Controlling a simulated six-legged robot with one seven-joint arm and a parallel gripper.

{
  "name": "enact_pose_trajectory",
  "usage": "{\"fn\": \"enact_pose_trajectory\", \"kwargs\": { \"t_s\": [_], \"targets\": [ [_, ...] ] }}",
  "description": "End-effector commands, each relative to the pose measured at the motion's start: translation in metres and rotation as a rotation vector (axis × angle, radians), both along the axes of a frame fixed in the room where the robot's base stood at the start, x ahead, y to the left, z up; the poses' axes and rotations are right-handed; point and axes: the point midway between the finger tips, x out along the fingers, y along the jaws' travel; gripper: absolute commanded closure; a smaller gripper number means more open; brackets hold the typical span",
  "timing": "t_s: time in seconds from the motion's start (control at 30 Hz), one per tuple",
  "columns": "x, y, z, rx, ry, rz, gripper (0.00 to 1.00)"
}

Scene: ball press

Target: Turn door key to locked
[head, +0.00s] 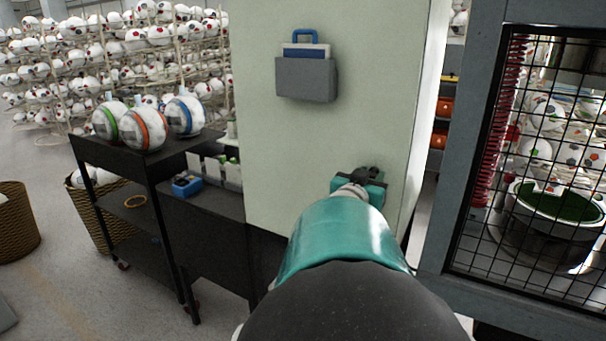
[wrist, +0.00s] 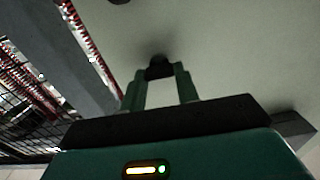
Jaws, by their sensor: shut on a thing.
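A pale green door or panel (head: 270,160) stands upright in the middle of the head view and fills much of the wrist view (wrist: 230,60). A small dark key (wrist: 158,66) sits at the panel's face. My gripper (wrist: 158,75) has its two green fingers on either side of the key, shut on it. In the head view my gripper (head: 366,180) is at the panel's lower right, near its edge. The key is mostly hidden by the fingers, so its exact angle and lock markings cannot be told.
A grey holder (head: 306,79) with a blue-handled item hangs on the panel. A dark cart (head: 150,165) with balls stands left. A mesh-fronted frame (head: 470,150) with a red coiled hose (head: 491,130) stands close on the right. Floor shows at far left.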

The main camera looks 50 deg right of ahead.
Motion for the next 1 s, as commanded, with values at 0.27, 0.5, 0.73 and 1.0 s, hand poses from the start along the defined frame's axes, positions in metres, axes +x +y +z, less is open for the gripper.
{"fn": "enact_pose_trajectory", "kwargs": {
  "t_s": [0.27,0.5,0.73,1.0],
  "targets": [
    [0.0006,-0.0004,-0.0022,0.025,-0.126,0.002,0.92],
    [0.0004,-0.0004,-0.0027,0.057,-0.324,0.003,0.92],
    [-0.0004,-0.0007,-0.0031,0.091,-0.541,0.002,0.92],
    [-0.0013,-0.0008,-0.0037,0.132,-0.794,0.002,0.92]
  ]
}}
